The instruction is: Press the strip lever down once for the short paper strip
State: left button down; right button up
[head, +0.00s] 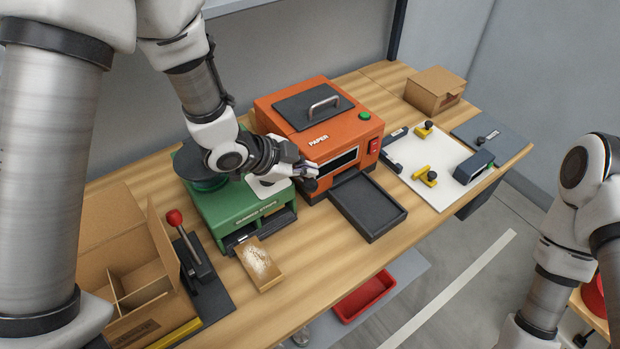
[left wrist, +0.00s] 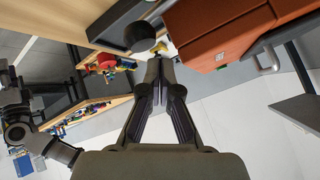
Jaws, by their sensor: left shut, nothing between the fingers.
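The green machine (head: 238,212) stands on the bench left of the orange one, with a dark slot at its front. A black ball knob (head: 311,185) shows at its right side; I take it as the end of the strip lever, whose arm is mostly hidden. My left gripper (head: 308,170) is shut and empty, just above this knob. In the left wrist view a dark round knob (left wrist: 143,36) is just beyond the closed fingertips (left wrist: 158,65); I cannot tell whether they touch. No paper strip can be made out. My right gripper is out of view.
The orange machine (head: 335,141) marked PAPER, with a black tray (head: 367,206), stands close right of my left gripper. A white board (head: 432,190) lies right.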

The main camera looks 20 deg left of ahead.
pick_arm(q)
jog(key=shift+w+a+r+p, duration=0.1)
jog(key=shift+a+r+p, duration=0.05)
jog(key=shift+r+p, duration=1.15)
jog(key=shift+w+a+r+p, duration=0.1)
jog(key=shift+a+r+p, duration=0.05)
jog(key=shift+r+p, duration=1.1)
jog(key=shift+f, duration=0.1)
